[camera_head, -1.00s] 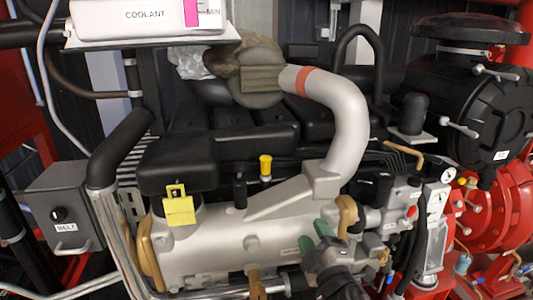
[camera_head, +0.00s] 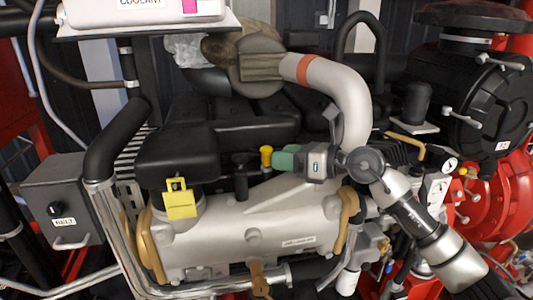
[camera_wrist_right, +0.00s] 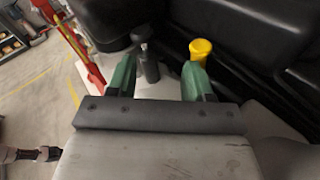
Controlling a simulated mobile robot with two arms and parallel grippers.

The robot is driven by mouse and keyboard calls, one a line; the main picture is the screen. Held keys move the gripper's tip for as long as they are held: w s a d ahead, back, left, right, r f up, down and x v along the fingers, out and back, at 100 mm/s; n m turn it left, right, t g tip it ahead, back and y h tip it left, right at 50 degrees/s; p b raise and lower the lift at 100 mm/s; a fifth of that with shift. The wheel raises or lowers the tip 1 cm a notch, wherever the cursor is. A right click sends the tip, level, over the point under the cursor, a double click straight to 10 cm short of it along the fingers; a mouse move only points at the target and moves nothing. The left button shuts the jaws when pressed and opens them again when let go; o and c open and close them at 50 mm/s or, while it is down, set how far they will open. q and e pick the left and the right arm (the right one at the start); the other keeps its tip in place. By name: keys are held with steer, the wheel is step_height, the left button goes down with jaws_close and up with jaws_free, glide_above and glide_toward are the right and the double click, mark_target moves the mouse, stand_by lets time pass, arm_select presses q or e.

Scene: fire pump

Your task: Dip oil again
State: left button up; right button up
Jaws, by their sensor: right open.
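The yellow-topped dipstick (camera_head: 266,157) stands upright in the engine, and its round yellow cap also shows in the right wrist view (camera_wrist_right: 201,50). My right gripper (camera_head: 284,158) comes in from the right with its green fingers beside the yellow cap. In the wrist view the gripper (camera_wrist_right: 158,82) is open and empty. There the yellow cap lies beyond the right finger's tip, not centred between the fingers. A black capped post (camera_head: 241,180) stands just left of the dipstick, and it shows in the gap between the fingers in the wrist view (camera_wrist_right: 149,66). My left gripper is not in view.
The black engine cover (camera_head: 180,155) rises behind the dipstick. A yellow tag (camera_head: 181,204) hangs to the left. The silver curved pipe (camera_head: 350,105) is close to my right gripper. A grey BELT box (camera_head: 65,210) stands at the left, with red pump parts (camera_head: 495,205) at the right.

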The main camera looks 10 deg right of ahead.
mark_target(269, 149)
steer(key=d+h, duration=0.1)
steer(key=w+d+h, duration=0.1)
steer(key=d, duration=0.1)
steer(key=w+d+n+h, duration=0.1)
steer(key=shift+d+r, duration=0.2)
steer(key=shift+w+h, duration=0.15)
steer(key=shift+h, duration=0.15)
steer(key=p+x, duration=0.3)
steer(key=x, duration=0.6)
steer(key=shift+w+a, duration=0.1)
steer(key=shift+a, duration=0.15)
steer(key=shift+w+a+f, duration=0.3)
steer(key=shift+f, duration=0.05)
jaws_close()
step_height(269, 149, up, 9)
steer(key=p, duration=0.3)
steer(key=shift+f, duration=0.2)
steer(key=shift+r, duration=0.3)
